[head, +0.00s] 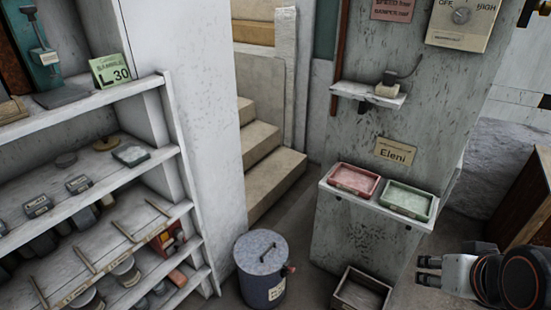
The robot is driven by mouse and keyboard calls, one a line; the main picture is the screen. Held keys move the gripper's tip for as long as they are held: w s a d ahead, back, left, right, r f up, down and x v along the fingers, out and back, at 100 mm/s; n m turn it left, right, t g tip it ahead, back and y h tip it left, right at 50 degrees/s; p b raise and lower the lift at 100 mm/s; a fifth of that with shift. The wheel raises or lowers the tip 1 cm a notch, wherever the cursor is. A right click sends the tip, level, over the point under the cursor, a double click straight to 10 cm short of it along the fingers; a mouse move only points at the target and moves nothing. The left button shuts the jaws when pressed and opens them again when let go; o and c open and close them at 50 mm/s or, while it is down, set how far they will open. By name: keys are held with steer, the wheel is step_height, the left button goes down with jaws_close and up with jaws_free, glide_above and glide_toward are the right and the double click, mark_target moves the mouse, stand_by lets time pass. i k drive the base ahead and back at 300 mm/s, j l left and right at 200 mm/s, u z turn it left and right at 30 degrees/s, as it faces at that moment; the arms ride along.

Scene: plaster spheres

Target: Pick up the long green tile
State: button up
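I cannot clearly make out a long green tile. A green card (110,71) marked "L 30" stands upright on the top shelf at the left. A pale grey-green square piece (132,155) lies flat on the shelf below. A pale green tray (407,200) sits on the ledge at the right, with no tile discernible in it. My gripper (428,271) is at the lower right, pointing left, its two fingertips apart with nothing between them. It is well away from the shelves and below the ledge with the trays.
A red tray (354,181) sits beside the green one. A lidded grey bin (262,268) stands on the floor at centre, near an open crate (361,293). Steps (265,160) rise behind. The left shelving (90,196) is crowded. A wooden cabinet (522,205) stands at the right.

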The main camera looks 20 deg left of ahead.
mark_target(131, 155)
steer(key=u, duration=3.7)
steer(key=z, duration=1.75)
steer(key=i+l+u, duration=0.35)
steer(key=i+l, duration=0.8)
steer(key=l, duration=0.05)
